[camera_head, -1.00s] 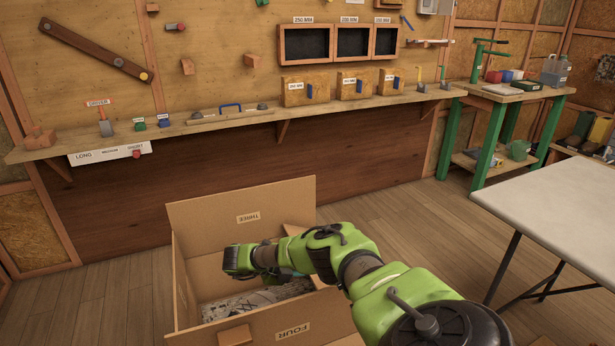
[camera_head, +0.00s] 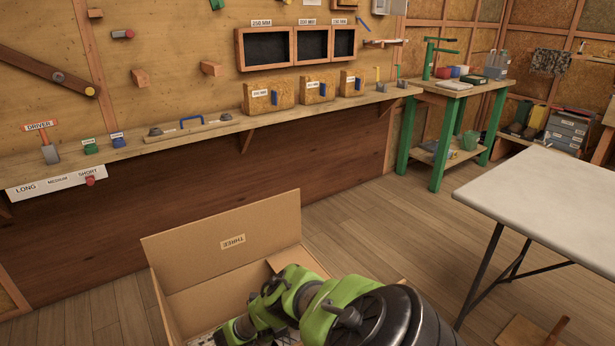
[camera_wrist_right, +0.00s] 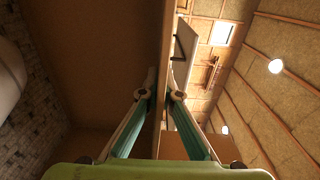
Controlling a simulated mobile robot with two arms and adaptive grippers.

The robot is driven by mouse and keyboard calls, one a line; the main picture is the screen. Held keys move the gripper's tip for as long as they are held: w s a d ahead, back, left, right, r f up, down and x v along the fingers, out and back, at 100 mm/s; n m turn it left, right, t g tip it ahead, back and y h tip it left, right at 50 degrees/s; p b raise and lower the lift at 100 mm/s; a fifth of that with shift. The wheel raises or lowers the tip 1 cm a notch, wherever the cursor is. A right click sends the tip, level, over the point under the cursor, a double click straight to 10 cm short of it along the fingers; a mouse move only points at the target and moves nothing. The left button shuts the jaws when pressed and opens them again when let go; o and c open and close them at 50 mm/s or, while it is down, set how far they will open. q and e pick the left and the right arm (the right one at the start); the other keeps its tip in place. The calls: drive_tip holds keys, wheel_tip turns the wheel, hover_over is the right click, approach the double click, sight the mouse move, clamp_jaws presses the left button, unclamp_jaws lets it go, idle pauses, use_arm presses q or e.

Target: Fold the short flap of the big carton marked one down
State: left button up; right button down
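The big open carton (camera_head: 187,303) is at the bottom of the head view, cut off by the frame. Its flap marked THREE (camera_head: 200,243) stands up at the far side. No flap marked one can be read. My right arm comes in from the bottom right and reaches over the carton, its hand hidden low in the frame. In the right wrist view my right gripper (camera_wrist_right: 163,82) has its two teal fingers on either side of a thin cardboard panel edge (camera_wrist_right: 168,45), with the tips close against it. My left gripper is not in view.
A wall shelf (camera_head: 215,128) with blocks and tools runs behind the carton. A green-legged bench (camera_head: 455,100) stands at the back right. A white-topped table (camera_head: 560,205) is at the right. The wooden floor (camera_head: 385,225) between carton and table is clear.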

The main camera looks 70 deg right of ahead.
drive_tip(key=c, duration=2.2)
unclamp_jaws()
drive_tip(key=shift+c, duration=0.2)
drive_tip(key=shift+w, duration=0.1)
drive_tip(key=shift+r, duration=0.1)
drive_tip(key=shift+w+r, duration=0.2)
drive_tip(key=shift+r, duration=0.5)
drive_tip(key=shift+s+r, duration=0.2)
drive_tip(key=shift+r, duration=4.05)
